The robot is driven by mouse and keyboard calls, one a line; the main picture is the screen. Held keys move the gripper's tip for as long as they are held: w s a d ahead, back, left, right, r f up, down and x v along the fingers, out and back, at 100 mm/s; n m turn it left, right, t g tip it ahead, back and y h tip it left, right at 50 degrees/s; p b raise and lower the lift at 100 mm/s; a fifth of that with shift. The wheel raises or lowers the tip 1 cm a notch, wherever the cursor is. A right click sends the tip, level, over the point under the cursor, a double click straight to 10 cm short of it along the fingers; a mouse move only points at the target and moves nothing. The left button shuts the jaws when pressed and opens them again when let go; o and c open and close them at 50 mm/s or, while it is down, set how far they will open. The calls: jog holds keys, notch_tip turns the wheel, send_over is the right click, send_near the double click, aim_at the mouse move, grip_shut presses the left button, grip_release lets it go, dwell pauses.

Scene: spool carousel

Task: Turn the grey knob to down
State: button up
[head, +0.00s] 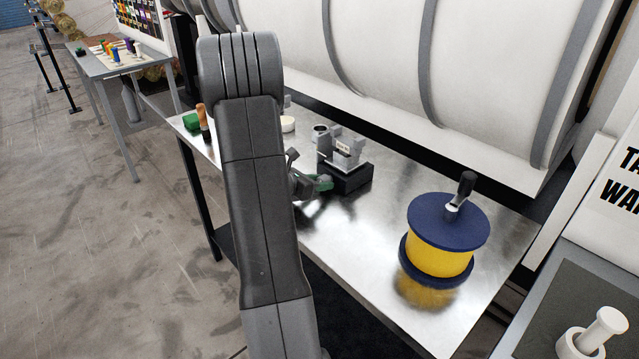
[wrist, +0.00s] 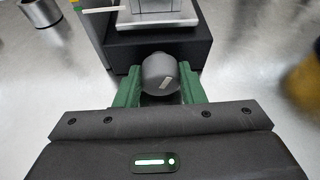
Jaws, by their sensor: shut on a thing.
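The grey knob (wrist: 160,72) is at the middle of the wrist view, on the front of a block with a black base (wrist: 160,48). A short pale mark shows on the knob, slanted, right of and below its middle. My gripper (wrist: 160,88) has its two green fingers on either side of the knob, shut on it. In the head view my gripper (head: 318,184) is at the front of the black base (head: 347,178), partly behind my arm. The knob itself is too hidden there to make out.
A blue and yellow spool (head: 440,245) with a black-handled crank stands at the right on the metal table (head: 370,235). A green block (head: 191,122) and an orange-topped handle (head: 203,120) are at the left end. The table between device and spool is clear.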

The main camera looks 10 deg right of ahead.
jog(key=shift+w+a+n+g+h+b, duration=0.1)
jog(key=shift+n+g+h+b, duration=0.25)
jog(key=shift+n+g+h, duration=0.55)
jog(key=shift+y, duration=0.3)
jog(key=o, duration=1)
jog(key=b+v, duration=0.1)
jog(key=v, duration=0.6)
jog(key=b+v, duration=0.1)
jog(key=v, duration=0.5)
jog(key=shift+s+a+r, duration=0.1)
jog(key=shift+s+a, duration=0.15)
jog(key=shift+s, duration=0.1)
